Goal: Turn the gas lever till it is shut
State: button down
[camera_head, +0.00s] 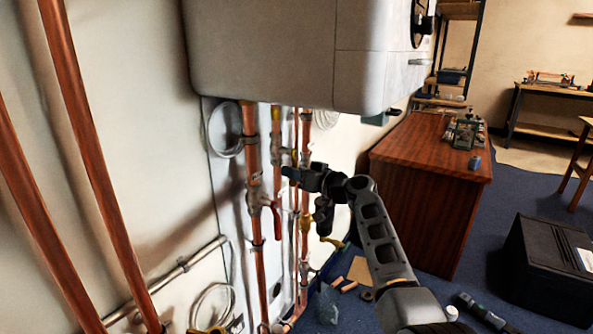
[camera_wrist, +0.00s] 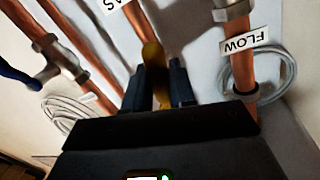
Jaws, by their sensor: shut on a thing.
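In the wrist view a yellow lever (camera_wrist: 153,56) stands between the two dark fingers of my gripper (camera_wrist: 158,84), which is shut on it. A copper pipe (camera_wrist: 137,18) runs behind the lever, beside a white label (camera_wrist: 111,4) of which only "AS" shows. The fingers and dark gripper body hide the lower part of the lever and its valve. In the head view my gripper (camera_head: 291,173) reaches left to the pipes below the white boiler. The held lever is too small and hidden to make out there.
The white boiler (camera_head: 280,55) hangs overhead. A red lever (camera_head: 277,220) sits left of my gripper. A wooden cabinet (camera_head: 415,215) stands right, a black case (camera_head: 545,270) beyond.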

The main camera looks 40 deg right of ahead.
jog(key=m, duration=0.1)
jog(key=a+r+m+p, duration=0.1)
jog(key=m+p, duration=0.1)
jog(key=m, duration=0.1)
jog(key=shift+s+a+r+g, duration=0.15)
jog(key=shift+s+a+g, duration=0.15)
jog(key=shift+s+a, duration=0.1)
jog(key=shift+s+a+r+m+g+y+p, duration=0.1)
jog(key=shift+a+r+m+g+y+p, duration=0.2)
jog(key=shift+r+m+p, duration=0.75)
jog(key=shift+s+a+r+m+g+y+p, duration=0.15)
jog(key=shift+m+y+p, duration=0.3)
jog(key=shift+m+p, duration=1.3)
jog(key=shift+s+a+r+m+g+y+p, duration=0.25)
jog(key=shift+r+m+p, duration=0.6)
jog(key=shift+m, duration=0.95)
jog(key=shift+w, duration=0.2)
jog(key=c, duration=1.1)
grip_release()
jog(key=shift+f, duration=0.1)
jog(key=shift+v, duration=3.95)
